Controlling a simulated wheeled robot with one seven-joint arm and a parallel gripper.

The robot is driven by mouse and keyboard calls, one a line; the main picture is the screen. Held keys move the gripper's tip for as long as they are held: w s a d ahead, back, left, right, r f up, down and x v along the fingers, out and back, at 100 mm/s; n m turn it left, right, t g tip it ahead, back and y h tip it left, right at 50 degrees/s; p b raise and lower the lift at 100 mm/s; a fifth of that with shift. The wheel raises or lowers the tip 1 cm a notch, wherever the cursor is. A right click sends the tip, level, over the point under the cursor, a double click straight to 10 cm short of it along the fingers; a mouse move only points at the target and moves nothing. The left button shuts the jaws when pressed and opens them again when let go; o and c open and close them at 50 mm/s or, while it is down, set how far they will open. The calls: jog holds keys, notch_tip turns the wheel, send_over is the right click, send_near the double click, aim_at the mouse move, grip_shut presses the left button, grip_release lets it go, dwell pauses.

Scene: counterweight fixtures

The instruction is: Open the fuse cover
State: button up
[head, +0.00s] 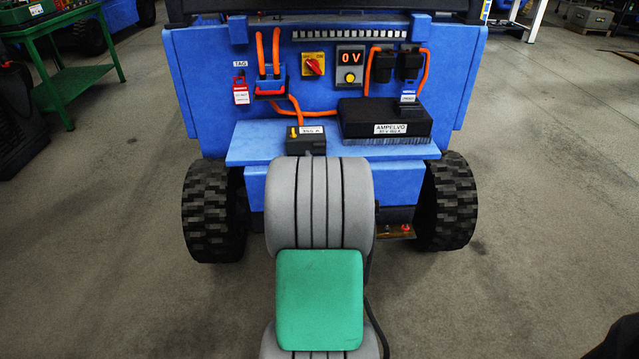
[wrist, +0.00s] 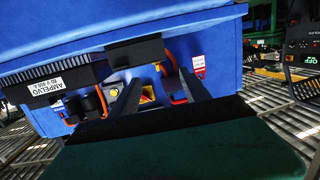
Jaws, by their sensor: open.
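The fuse cover looks to be the small black box (head: 306,140) on the blue ledge, with a white label reading something like "355 A" and a small yellow piece at its upper left. In the wrist view a dark box (wrist: 136,52), apparently the same one, sits beyond my fingers. My gripper (wrist: 158,88) is open, with nothing visible between its fingers. It appears apart from the box. In the head view my gripper is hidden behind my arm. The cover looks closed.
A larger black AMPELVO box (head: 385,119) stands right on the blue ledge (head: 258,143).

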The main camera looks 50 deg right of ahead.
aim_at(319, 146)
jog(key=s+d+f+m+h+b, duration=0.1)
jog(key=s+d+f+h, duration=0.15)
jog(key=s+d, duration=0.2)
jog(key=shift+m+g, duration=0.3)
jog(key=x, duration=0.2)
jog(key=b+x, duration=0.1)
jog(key=x, duration=0.2)
jog(key=b+x, duration=0.1)
jog(key=x, duration=0.2)
jog(key=shift+s+d, duration=0.2)
jog(key=shift+d, duration=0.2)
jog(key=shift+c, duration=0.5)
grip_shut()
